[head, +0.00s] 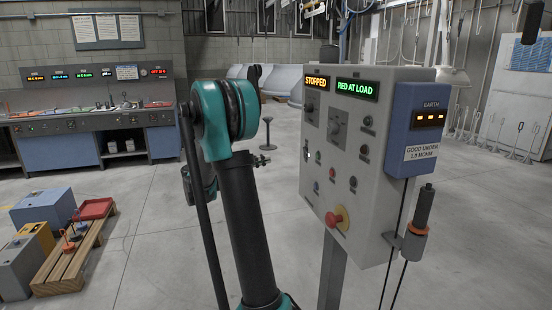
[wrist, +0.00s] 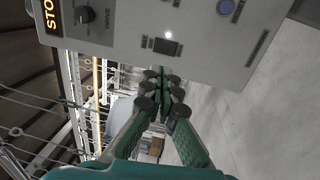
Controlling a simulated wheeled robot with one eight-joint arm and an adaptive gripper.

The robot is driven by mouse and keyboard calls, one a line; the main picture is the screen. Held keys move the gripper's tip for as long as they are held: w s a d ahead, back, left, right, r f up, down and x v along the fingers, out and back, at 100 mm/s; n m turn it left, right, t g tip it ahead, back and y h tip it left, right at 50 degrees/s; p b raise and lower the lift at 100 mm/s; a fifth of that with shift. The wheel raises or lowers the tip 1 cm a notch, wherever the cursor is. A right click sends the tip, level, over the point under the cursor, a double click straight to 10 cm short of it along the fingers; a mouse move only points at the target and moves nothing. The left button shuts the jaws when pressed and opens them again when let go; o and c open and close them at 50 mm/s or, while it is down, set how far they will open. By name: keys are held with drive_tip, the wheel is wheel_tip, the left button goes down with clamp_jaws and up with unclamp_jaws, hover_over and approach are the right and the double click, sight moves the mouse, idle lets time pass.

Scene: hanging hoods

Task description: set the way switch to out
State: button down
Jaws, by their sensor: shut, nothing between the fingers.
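The grey control box (head: 352,225) stands right of my arm in the head view. The likely way switch is a small dark switch (wrist: 166,46) with tiny labels at both ends in the wrist view. It also shows near the box's left edge in the head view (head: 305,150). Its labels and setting are too small to read. My gripper (wrist: 161,85) is shut and empty, its fingertips beside the panel edge near this switch; I cannot tell the gap. In the head view my arm hides most of the gripper.
The box carries STOPPED and RED AT LOAD displays (head: 357,90), a drive knob (wrist: 84,14), several buttons and a red emergency stop (head: 337,218). A blue earth unit (head: 414,100) hangs on its right. A wooden pallet (head: 72,262) lies at left. Floor between is clear.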

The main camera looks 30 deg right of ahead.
sight(304, 150)
drive_tip(key=x, duration=1.2)
drive_tip(key=shift+s+d, duration=0.2)
drive_tip(key=shift+d, duration=0.15)
drive_tip(key=shift+d+r, duration=0.15)
drive_tip(key=shift+d, duration=0.2)
